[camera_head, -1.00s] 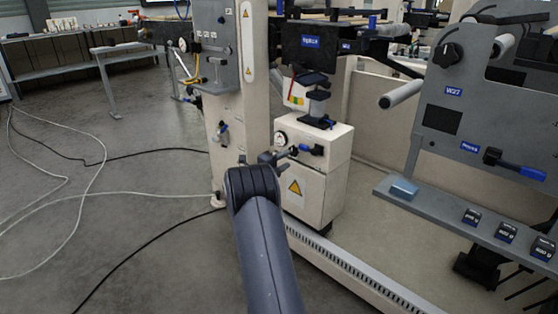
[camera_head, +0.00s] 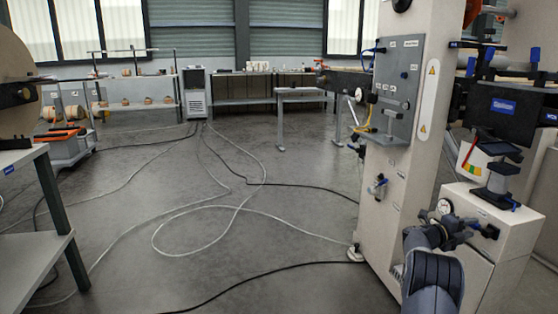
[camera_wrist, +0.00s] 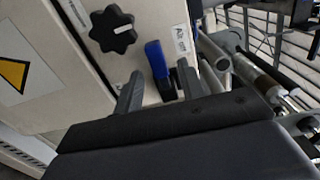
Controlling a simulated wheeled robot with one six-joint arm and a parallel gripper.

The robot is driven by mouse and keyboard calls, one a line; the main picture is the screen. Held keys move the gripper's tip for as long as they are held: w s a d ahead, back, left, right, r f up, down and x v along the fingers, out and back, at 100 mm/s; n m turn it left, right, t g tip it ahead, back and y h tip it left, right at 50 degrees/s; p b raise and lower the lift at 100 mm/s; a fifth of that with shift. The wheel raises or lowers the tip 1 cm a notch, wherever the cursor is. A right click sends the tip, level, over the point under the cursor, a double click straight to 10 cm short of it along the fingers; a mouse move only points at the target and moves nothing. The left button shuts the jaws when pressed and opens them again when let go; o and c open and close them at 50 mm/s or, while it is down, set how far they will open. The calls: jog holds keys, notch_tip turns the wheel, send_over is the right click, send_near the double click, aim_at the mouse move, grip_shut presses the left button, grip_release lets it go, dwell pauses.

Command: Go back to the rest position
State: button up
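My arm (camera_head: 432,280) reaches forward at the lower right of the head view, its far end in front of a white cabinet. In the wrist view my gripper (camera_wrist: 160,88) shows two dark fingers standing apart. A blue-handled valve lever (camera_wrist: 157,60) appears beyond and between the fingertips, on the cream cabinet face. I cannot tell whether either finger touches it. In the head view the fingers are mostly hidden by my own wrist.
A black knob (camera_wrist: 112,30) is close to my gripper. Hoses and cables (camera_head: 215,210) cross the open floor. A table (camera_head: 35,255) stands at the left.

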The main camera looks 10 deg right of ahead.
jog(key=shift+w+d, duration=0.1)
jog(key=shift+d, duration=0.85)
